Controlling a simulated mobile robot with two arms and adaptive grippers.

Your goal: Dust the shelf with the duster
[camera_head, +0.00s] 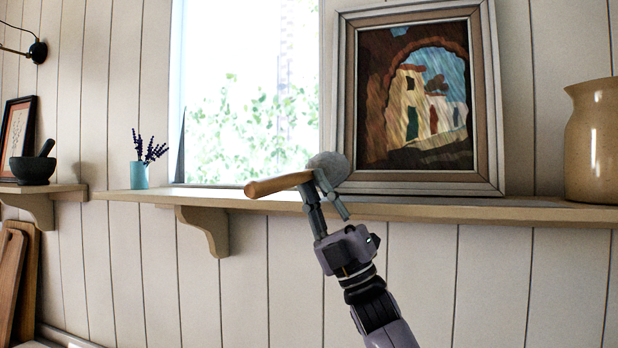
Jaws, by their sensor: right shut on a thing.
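The duster (282,184) has a tan wooden handle pointing left and a rounded grey head (329,168) at its right end. My right gripper (326,193) is shut on the duster near where handle and head meet. It holds the duster at the height of the wooden shelf (425,207), in front of its edge and the frame's lower left corner. I cannot tell whether the head touches the shelf. My left gripper is not in view.
On the shelf stand a blue vase (139,176) with lavender, a framed painting (415,100) and a tan jug (592,145). A window (250,95) is behind. A lower-left shelf holds a dark mortar (33,170). The shelf between vase and painting looks clear.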

